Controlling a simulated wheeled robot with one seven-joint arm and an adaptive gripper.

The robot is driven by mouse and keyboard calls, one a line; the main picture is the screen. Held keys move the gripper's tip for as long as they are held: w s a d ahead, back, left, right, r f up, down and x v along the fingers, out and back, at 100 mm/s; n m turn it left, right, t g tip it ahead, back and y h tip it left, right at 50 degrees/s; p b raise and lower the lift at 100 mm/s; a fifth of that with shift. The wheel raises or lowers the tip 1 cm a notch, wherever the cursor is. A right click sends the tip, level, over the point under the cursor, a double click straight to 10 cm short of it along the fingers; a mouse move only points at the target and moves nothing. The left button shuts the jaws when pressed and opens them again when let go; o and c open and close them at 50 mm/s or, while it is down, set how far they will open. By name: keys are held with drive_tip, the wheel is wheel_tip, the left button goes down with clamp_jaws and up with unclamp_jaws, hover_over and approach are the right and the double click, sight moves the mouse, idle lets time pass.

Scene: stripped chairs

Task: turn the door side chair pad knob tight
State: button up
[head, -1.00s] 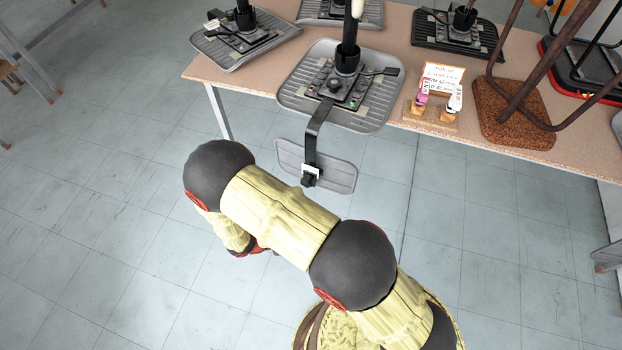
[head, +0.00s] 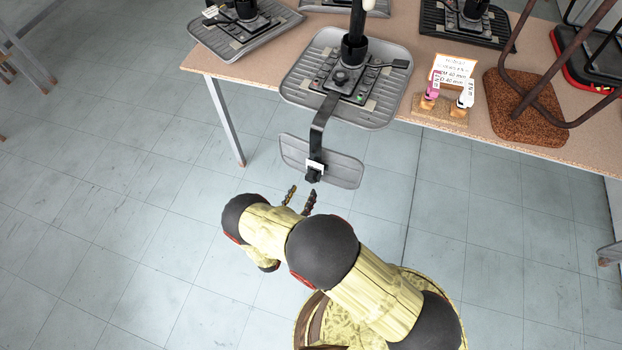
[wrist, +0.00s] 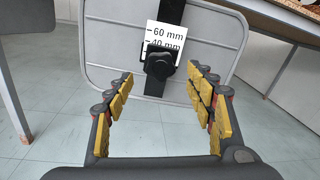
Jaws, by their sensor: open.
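A grey chair pad (head: 342,170) hangs on a black bent bar (head: 320,128) past the table's front edge, below an upturned grey seat (head: 300,88). A black knob (head: 313,176) sits on the bar at the pad; it also shows in the wrist view (wrist: 160,66), under a white scale label (wrist: 166,36) marked 60 mm and 40 mm. My gripper (head: 301,193) is just in front of the knob in the head view. In the wrist view my gripper (wrist: 162,90) is open and empty, with the knob beyond its fingertips and roughly centred between them.
The wooden table (head: 225,64) holds other upturned seats left (head: 225,38) and right (head: 440,20), a brown cork-like seat (head: 515,120) with bent tubes, and a sign (head: 453,70) with small tagged items. A table leg (head: 226,125) stands left. The tiled floor in front is clear.

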sight(309, 180)
drive_tip(key=b+x, duration=0.1)
drive_tip(key=x, duration=0.6)
drive_tip(key=shift+c, duration=0.6)
drive_tip(key=c, duration=1.1)
drive_tip(key=shift+b, duration=0.3)
